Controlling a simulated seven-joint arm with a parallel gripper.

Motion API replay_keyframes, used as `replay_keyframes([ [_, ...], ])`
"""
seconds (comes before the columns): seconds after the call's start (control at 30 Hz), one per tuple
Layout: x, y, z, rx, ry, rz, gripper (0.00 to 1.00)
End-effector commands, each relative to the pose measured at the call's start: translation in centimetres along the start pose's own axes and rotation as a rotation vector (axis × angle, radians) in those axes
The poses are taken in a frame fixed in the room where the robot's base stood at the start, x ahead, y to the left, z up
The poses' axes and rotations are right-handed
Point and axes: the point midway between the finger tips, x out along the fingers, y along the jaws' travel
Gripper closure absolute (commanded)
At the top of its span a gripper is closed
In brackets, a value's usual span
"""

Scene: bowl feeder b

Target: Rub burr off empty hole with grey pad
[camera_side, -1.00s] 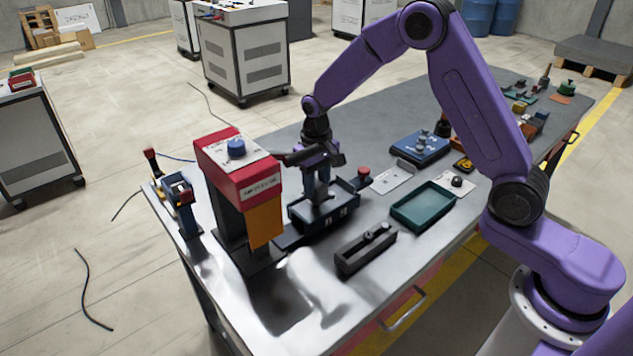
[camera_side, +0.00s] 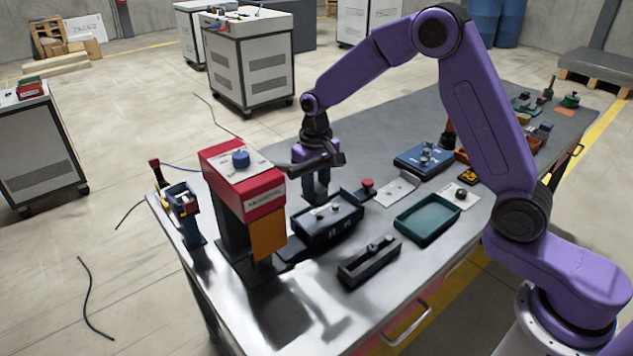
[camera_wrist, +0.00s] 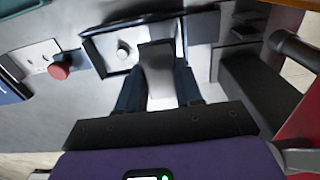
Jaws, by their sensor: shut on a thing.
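My gripper (camera_side: 316,198) is over the left, back part of a black-walled tray (camera_side: 328,231) on the metal table. In the wrist view its two dark blue fingers (camera_wrist: 158,92) are shut on a grey pad (camera_wrist: 158,58), dark at its far end and paler nearer me. A pale plate with a round grey peg (camera_wrist: 123,50) lies in the tray, left of the pad. The empty hole and any burr cannot be made out; the pad and fingers cover that part. Whether the pad touches the plate I cannot tell.
A red and black press-like machine (camera_side: 245,185) with an orange panel stands close on the left. A red button (camera_side: 368,184) stands right of the tray. A green tray (camera_side: 428,219) and a black slotted block (camera_side: 369,262) lie nearby.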

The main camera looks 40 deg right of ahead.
Motion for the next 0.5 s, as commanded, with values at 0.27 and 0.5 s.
replay_keyframes([
  [0.27,2.3,0.0,0.0,0.000,-0.001,0.000,1.00],
  [0.5,4.3,0.0,0.0,0.000,-0.001,0.000,1.00],
])
